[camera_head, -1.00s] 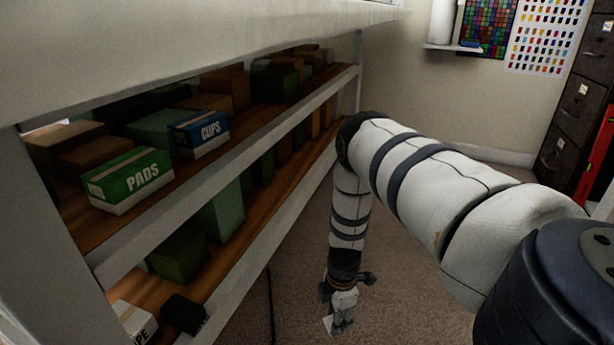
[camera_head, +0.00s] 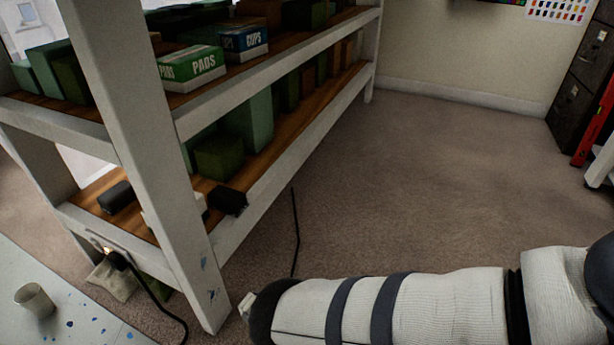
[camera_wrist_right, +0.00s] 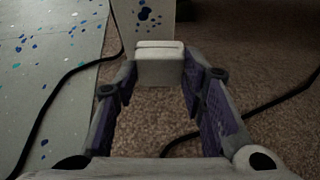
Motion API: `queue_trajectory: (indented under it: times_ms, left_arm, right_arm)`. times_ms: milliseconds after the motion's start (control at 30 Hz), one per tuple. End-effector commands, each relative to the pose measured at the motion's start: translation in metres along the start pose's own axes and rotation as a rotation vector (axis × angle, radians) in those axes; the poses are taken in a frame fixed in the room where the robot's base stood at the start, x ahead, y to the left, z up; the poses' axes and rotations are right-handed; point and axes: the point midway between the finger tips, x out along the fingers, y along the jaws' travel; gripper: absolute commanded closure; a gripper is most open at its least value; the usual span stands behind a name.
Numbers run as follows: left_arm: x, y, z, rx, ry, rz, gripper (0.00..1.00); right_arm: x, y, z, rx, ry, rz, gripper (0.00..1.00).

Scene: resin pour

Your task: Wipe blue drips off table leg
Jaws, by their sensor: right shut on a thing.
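The white table leg (camera_head: 160,170) stands at the front corner of the shelved bench in the head view. Small blue drips (camera_head: 212,295) mark its lower part. The leg also shows in the right wrist view (camera_wrist_right: 128,16), with several dark blue drips (camera_wrist_right: 146,12) on its face. My right gripper (camera_wrist_right: 161,76) is shut on a white folded pad (camera_wrist_right: 160,66), just in front of the leg's foot. Whether the pad touches the leg cannot be told. In the head view my right arm hides most of that gripper. My left gripper is out of view.
A pale sheet (camera_head: 70,318) with blue spots lies at the left, with a cup (camera_head: 35,300) on it. A black cable (camera_head: 165,305) hangs from the bench beside the leg. The shelves hold boxes, including a green PADS box (camera_head: 192,70). Carpet (camera_head: 430,180) at the right is clear.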

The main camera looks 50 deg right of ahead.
Motion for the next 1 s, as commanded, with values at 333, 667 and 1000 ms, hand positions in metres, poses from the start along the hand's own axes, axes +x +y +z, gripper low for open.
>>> queue_trajectory:
  times_ms: [333, 667, 1000]
  left_arm:
    - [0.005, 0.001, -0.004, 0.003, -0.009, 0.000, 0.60]
    - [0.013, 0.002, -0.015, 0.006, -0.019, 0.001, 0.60]
    - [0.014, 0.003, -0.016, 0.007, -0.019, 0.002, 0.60]
  right_arm:
    - [0.022, 0.038, 0.007, -0.047, -0.035, 0.105, 0.85]
    - [0.057, 0.042, 0.023, -0.044, -0.033, 0.101, 0.85]
    - [0.063, 0.042, 0.028, -0.044, -0.033, 0.099, 0.85]
